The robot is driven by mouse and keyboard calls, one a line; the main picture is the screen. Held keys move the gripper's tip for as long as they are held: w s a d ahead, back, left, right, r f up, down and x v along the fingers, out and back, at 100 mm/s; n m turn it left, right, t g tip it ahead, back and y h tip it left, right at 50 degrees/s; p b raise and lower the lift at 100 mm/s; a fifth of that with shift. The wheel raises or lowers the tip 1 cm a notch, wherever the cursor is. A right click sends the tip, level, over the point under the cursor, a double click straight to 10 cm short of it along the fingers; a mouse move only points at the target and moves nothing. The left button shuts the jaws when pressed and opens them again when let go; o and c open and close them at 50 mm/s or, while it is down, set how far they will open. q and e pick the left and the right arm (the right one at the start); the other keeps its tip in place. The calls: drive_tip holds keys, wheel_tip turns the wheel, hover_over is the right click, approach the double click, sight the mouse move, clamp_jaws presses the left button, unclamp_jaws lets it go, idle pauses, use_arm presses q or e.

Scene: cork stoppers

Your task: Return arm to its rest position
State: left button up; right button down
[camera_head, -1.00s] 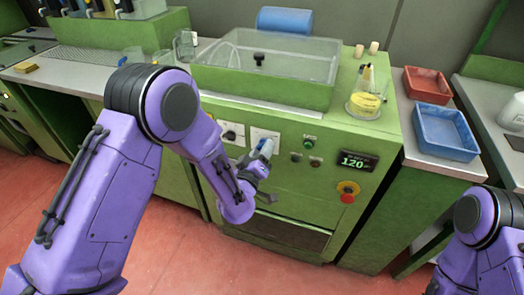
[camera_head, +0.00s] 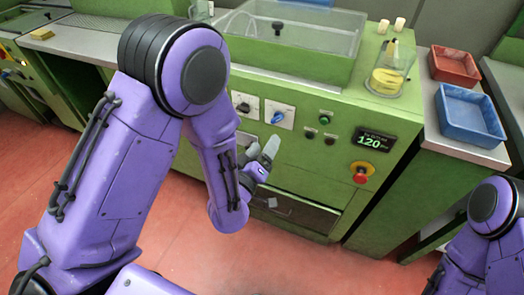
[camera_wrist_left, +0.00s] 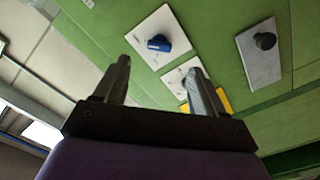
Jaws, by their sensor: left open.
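My left gripper (camera_head: 260,157) is open and empty in front of the green machine's front panel, below and a little left of the blue knob (camera_head: 278,118). No contact with the panel can be made out. In the left wrist view the left gripper's two fingers (camera_wrist_left: 160,70) stand wide apart with nothing held between them; the blue knob (camera_wrist_left: 158,43) on its white plate lies beyond them. My left arm (camera_head: 120,160) is bent and fills the left of the head view. My right arm shows only at the lower right edge; its gripper is out of view.
The green machine (camera_head: 330,90) carries a black knob (camera_head: 243,107), a 120 display (camera_head: 374,139) and a red button (camera_head: 360,178). A beaker with yellow liquid (camera_head: 388,80) and two corks (camera_head: 391,25) stand on top. Red (camera_head: 454,66) and blue (camera_head: 469,115) trays sit at right.

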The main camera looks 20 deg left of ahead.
use_arm(q)
drive_tip(key=shift+s, duration=0.5)
drive_tip(key=s+a+f+m+g+y, duration=0.1)
drive_tip(key=s+a+f+g, duration=0.25)
drive_tip(key=f, duration=0.35)
drive_tip(key=s+a+f+m+g+y, duration=0.1)
drive_tip(key=s+a+f+g, duration=0.25)
drive_tip(key=f, duration=0.35)
drive_tip(key=s+a+f+g, duration=0.2)
drive_tip(key=s+f, duration=0.1)
drive_tip(key=s, duration=0.3)
drive_tip(key=s+a+f+g+y+p, duration=0.1)
drive_tip(key=s+a+f+g, duration=0.1)
drive_tip(key=s, duration=0.4)
drive_tip(key=s+a+f+g+y+p, duration=0.1)
drive_tip(key=s+a+f+g, duration=0.1)
drive_tip(key=s+f, duration=0.3)
drive_tip(key=shift+s+a+f+g, duration=0.15)
drive_tip(key=shift+s+f+g, duration=0.25)
drive_tip(key=shift+s+g, duration=0.6)
